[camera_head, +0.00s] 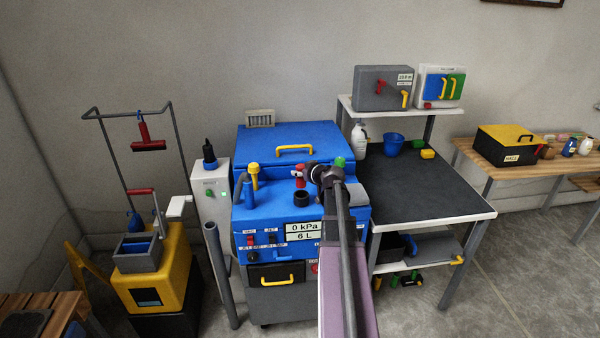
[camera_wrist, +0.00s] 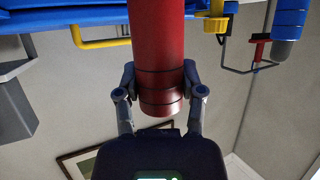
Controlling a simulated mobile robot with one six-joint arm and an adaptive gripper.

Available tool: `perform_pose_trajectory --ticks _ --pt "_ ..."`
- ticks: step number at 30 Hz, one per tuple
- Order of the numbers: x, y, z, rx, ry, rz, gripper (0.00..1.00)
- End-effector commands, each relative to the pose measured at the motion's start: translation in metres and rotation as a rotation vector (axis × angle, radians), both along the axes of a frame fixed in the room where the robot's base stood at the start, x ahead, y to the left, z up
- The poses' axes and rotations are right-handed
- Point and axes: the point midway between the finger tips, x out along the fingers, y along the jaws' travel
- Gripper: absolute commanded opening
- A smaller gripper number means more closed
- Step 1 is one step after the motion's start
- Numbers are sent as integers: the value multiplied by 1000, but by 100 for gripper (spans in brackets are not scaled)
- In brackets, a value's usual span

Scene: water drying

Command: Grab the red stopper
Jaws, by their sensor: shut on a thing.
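The red stopper (camera_wrist: 157,45) is a thick red cylinder with dark ring lines near its end. It fills the space between the two fingers of my gripper (camera_wrist: 160,80) in the wrist view, and the fingers are shut on its sides. In the head view my gripper (camera_head: 309,172) is above the top of the blue machine (camera_head: 262,212), and the red stopper (camera_head: 300,178) shows just left of it. The arm hides part of the machine's right side. I cannot tell whether the stopper still touches the machine.
A black round port (camera_head: 301,197) and a yellow-topped blue pipe (camera_head: 251,180) stand close by on the machine. To the right is a dark-topped table (camera_head: 420,190) with a blue bucket (camera_head: 393,145). A yellow unit with a tall frame (camera_head: 160,275) stands left.

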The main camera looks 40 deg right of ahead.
Motion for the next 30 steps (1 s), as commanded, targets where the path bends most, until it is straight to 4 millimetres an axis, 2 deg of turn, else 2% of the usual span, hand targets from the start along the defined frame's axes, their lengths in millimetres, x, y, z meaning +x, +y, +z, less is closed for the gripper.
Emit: perform_pose_trajectory --ticks 1,9,30 --pt "0 0 9 0 0 0 0" --pt "0 0 21 0 0 0 0" --pt "0 0 22 0 0 1 0"
